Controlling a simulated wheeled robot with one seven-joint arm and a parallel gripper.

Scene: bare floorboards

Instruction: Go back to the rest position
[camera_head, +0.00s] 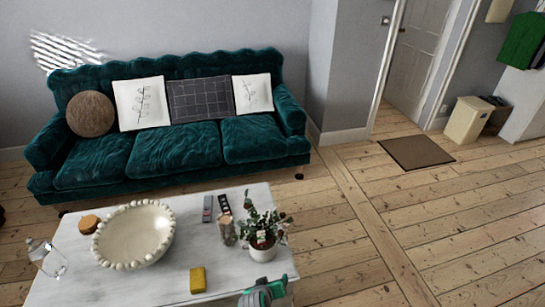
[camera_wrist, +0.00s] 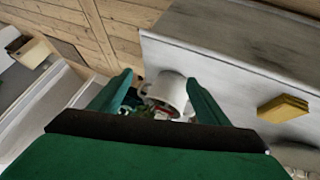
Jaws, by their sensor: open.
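My gripper (camera_head: 266,292) is at the bottom edge of the head view, by the near right corner of the white table (camera_head: 150,283). In the wrist view its two green fingers (camera_wrist: 158,79) are spread apart and hold nothing. A white pot (camera_wrist: 172,91) shows between and beyond the fingers. The head view shows this pot (camera_head: 263,252) with a leafy plant (camera_head: 262,222) on the table, just behind my gripper.
The table carries a beaded cream bowl (camera_head: 134,236), a yellow block (camera_head: 197,280), a small jar (camera_head: 228,231), remotes (camera_head: 207,208) and a clear glass (camera_head: 47,258). A green sofa (camera_head: 172,150) stands behind. Open floorboards (camera_head: 350,240) lie to the right.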

